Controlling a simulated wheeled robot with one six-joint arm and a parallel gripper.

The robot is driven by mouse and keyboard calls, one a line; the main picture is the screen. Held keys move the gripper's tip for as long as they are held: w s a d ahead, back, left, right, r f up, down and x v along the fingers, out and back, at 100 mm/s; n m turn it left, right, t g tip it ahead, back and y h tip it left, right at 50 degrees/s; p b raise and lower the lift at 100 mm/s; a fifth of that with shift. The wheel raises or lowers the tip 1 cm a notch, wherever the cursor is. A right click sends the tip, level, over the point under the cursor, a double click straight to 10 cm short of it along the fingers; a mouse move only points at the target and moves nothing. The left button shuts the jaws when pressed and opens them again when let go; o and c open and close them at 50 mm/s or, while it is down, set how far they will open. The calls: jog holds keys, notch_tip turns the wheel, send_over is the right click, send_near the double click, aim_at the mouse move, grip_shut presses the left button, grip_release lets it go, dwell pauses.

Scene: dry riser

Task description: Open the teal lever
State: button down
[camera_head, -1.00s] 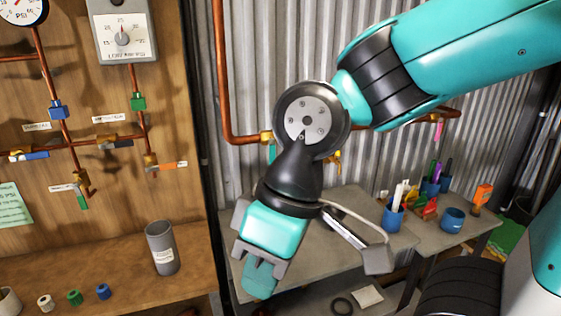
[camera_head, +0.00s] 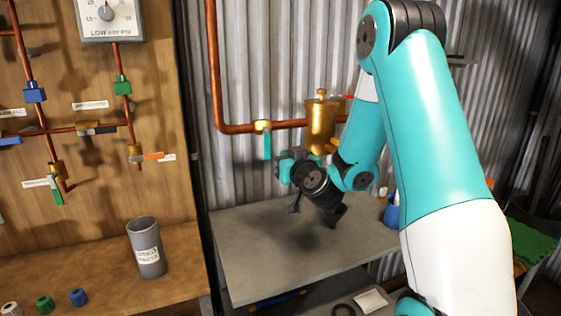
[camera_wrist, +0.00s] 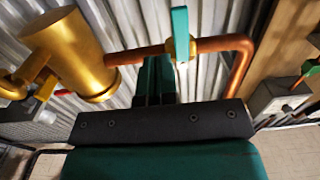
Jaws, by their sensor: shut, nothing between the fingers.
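The teal lever (camera_head: 267,146) hangs straight down from a brass valve (camera_head: 263,127) on the horizontal copper pipe, crosswise to it. In the wrist view, the teal lever (camera_wrist: 180,35) points up across the pipe, beside the fingertips. My gripper (camera_head: 283,168) is just right of the lever's lower end in the head view. In the wrist view, my gripper (camera_wrist: 155,62) is shut and empty, its teal fingers together below the pipe and left of the lever. I cannot tell whether they touch the lever.
A brass cylinder (camera_head: 321,120) stands on the same pipe to the right. Corrugated metal wall (camera_head: 240,60) lies behind. A grey table (camera_head: 240,255) is below, mostly clear. A wooden panel (camera_head: 100,180) with several valves and a gauge (camera_head: 107,15) is at left.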

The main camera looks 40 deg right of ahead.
aim_at(270, 151)
jog(key=w+p, duration=0.1)
jog(key=p, duration=0.1)
jog(key=w+p, duration=0.2)
jog(key=p, duration=0.1)
jog(key=w+p, duration=0.2)
jog(key=p, duration=0.1)
jog(key=shift+w+a+f, duration=0.1)
jog(key=shift+w+a, duration=0.05)
jog(key=shift+a, duration=0.1)
jog(key=w+a+r+p, duration=0.25)
jog(key=a+p, duration=0.35)
jog(key=p, duration=0.5)
jog(key=b+v, duration=0.6)
jog(key=b, duration=0.2)
jog(key=shift+s+d+f+b, duration=0.2)
jog(key=shift+s+b, duration=0.1)
jog(key=shift+s, duration=0.15)
